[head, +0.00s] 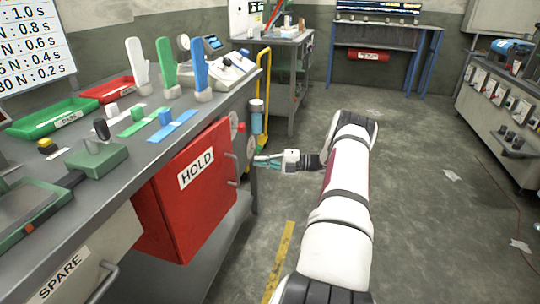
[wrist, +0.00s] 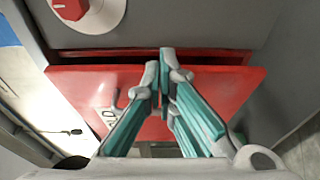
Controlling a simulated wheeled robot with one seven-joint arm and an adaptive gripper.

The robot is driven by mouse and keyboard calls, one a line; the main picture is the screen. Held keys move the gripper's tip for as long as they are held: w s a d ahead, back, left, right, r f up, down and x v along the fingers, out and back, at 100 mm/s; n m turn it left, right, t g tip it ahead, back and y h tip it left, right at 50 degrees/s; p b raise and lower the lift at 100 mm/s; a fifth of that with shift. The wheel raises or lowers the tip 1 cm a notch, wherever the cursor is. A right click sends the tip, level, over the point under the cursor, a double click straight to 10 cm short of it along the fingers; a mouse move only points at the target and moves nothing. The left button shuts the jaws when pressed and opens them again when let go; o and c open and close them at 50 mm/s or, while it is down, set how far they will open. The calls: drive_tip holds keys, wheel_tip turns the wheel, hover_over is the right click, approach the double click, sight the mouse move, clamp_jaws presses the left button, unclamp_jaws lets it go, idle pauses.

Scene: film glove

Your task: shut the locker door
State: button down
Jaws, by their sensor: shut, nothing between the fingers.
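The red locker door (head: 195,200) with a HOLD label is under the edge of the grey workbench. A grey pull handle (head: 233,170) is near its right edge. In the wrist view the door (wrist: 85,85) shows a dark gap along its upper edge, with red behind it, so it stands ajar. My gripper (head: 258,161) is to the right of the door, beside the handle. Its fingers are shut and empty. In the wrist view the fingertips (wrist: 164,62) overlap the door's upper edge. I cannot tell whether they touch it.
The workbench (head: 115,180) carries a green tray (head: 50,118), a red tray (head: 106,90) and upright glove-shaped forms. A drawer labelled SPARE (head: 85,265) is at lower left. A red knob (wrist: 70,8) is above the door in the wrist view. The floor on the right is largely clear.

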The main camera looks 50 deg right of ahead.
sight(236, 165)
drive_tip(key=d, duration=0.4)
drive_tip(key=s+a+m+t+h, duration=0.2)
drive_tip(key=s+a+m+h, duration=0.25)
drive_tip(key=s+a, duration=0.45)
drive_tip(key=b+x, duration=0.4)
drive_tip(key=x, duration=0.8)
drive_tip(key=shift+w+d+n+h, duration=0.25)
drive_tip(key=shift+d+n+h, duration=0.1)
drive_tip(key=shift+h, duration=0.1)
drive_tip(key=shift+r, duration=0.1)
drive_tip(key=p+x, duration=0.1)
drive_tip(key=x, duration=0.1)
drive_tip(key=shift+w+d, duration=0.1)
drive_tip(key=shift+w, duration=0.2)
